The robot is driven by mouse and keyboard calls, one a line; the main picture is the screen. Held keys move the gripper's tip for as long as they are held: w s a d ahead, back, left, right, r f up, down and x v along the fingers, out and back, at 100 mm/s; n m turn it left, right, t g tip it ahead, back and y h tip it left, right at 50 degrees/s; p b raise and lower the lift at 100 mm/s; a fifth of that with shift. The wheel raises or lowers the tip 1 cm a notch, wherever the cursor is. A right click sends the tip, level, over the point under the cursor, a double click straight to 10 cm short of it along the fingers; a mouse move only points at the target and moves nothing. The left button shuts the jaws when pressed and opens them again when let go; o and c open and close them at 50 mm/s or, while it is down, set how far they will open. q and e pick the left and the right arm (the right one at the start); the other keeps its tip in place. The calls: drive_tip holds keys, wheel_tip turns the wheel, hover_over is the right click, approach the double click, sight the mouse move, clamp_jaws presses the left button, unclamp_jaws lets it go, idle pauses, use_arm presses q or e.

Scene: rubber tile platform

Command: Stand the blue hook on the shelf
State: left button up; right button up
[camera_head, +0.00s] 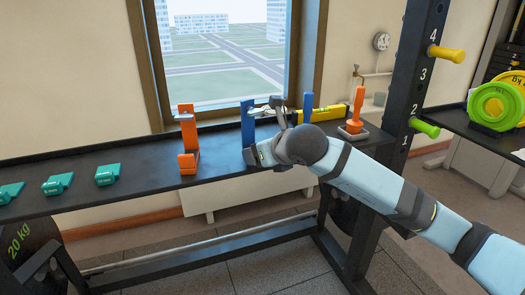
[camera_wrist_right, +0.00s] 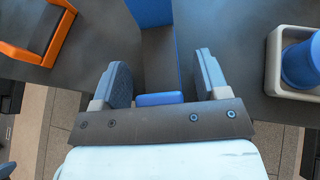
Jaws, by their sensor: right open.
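The blue hook (camera_head: 247,124) stands upright on the dark shelf (camera_head: 135,190), between an orange hook and a blue upright piece. Its lower front is partly hidden by my right gripper (camera_head: 264,132). In the right wrist view my right gripper (camera_wrist_right: 161,80) is open, one finger to each side of the blue hook (camera_wrist_right: 160,99). Gaps show between the fingers and the hook's small front lip. Whether a finger touches the hook elsewhere cannot be told. My left gripper is not in view.
An orange hook (camera_head: 188,137) stands left of the blue one. Several green blocks (camera_head: 107,174) lie farther left. A blue upright piece (camera_head: 308,104), a yellow level (camera_head: 325,114) and an orange-handled tool (camera_head: 356,108) in a pale holder stand right. A black post (camera_head: 408,85) rises at the shelf's right end.

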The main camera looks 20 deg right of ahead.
use_arm(q)
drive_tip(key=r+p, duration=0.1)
drive_tip(key=p, duration=0.1)
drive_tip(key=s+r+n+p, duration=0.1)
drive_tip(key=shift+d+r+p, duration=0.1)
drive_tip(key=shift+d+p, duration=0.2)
drive_tip(key=shift+p, duration=0.1)
use_arm(e)
drive_tip(key=v, duration=1.4)
drive_tip(key=shift+w+r, duration=0.1)
drive_tip(key=shift+w, duration=0.05)
